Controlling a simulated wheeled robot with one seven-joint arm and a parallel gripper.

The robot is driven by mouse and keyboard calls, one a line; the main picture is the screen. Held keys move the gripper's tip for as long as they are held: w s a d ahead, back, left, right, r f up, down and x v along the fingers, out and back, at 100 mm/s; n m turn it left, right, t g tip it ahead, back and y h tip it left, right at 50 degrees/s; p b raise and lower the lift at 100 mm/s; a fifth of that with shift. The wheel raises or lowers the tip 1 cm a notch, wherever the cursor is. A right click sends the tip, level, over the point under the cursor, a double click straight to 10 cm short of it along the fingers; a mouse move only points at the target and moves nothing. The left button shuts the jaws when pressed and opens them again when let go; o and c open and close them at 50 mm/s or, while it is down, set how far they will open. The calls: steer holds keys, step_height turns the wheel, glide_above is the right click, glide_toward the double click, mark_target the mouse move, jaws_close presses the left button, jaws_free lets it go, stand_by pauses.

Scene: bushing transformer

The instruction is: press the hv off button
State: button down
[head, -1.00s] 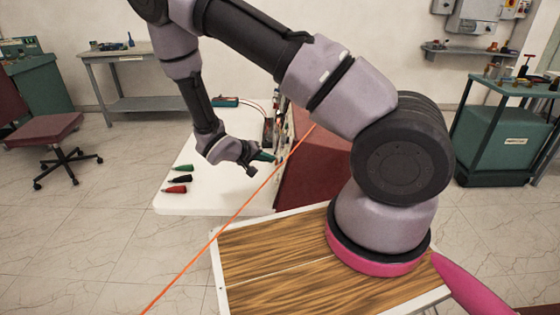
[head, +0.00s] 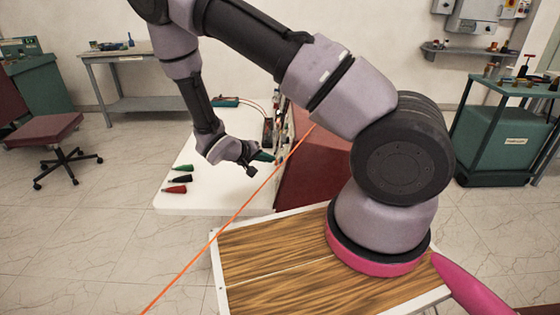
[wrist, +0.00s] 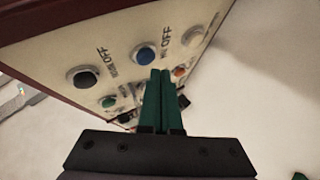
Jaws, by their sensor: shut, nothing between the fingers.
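A cream control panel (wrist: 128,73) with several round buttons fills the upper part of the wrist view. A blue button (wrist: 145,55) and a black button (wrist: 84,78) each have a label ending in "OFF" nearby; the words before it are too blurred to read surely. My gripper (wrist: 160,73) is shut, with its green fingers together and empty. Its tips show just below and right of the blue button; I cannot tell whether they touch the panel. In the head view my gripper (head: 268,157) is at the panel's left side, and the buttons are too small to make out.
A pale button (wrist: 193,36), an orange-red button (wrist: 180,71) and a green button (wrist: 108,102) are also on the panel. The red cabinet (head: 315,175) stands on a white table (head: 215,197). Green, black and red plugs (head: 180,178) lie on the table's left.

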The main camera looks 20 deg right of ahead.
steer(key=shift+d, duration=0.1)
stand_by(0.7)
steer(key=shift+s+d+f, duration=0.1)
steer(key=shift+s+d, duration=0.05)
steer(key=shift+d, duration=0.15)
steer(key=shift+s+d+f, duration=0.1)
steer(key=shift+s+d, duration=0.05)
steer(key=shift+d, duration=0.3)
stand_by(0.7)
steer(key=shift+a, duration=0.1)
steer(key=shift+w+a+r, duration=0.2)
steer(key=shift+w+a, duration=0.1)
steer(key=shift+a, duration=0.45)
steer(key=a, duration=0.1)
steer(key=w+a, duration=0.1)
steer(key=a, duration=0.1)
steer(key=a+r, duration=0.1)
steer(key=shift+w+a+r, duration=0.1)
steer(key=shift+w+a, duration=0.15)
steer(key=shift+a, duration=0.05)
stand_by(0.8)
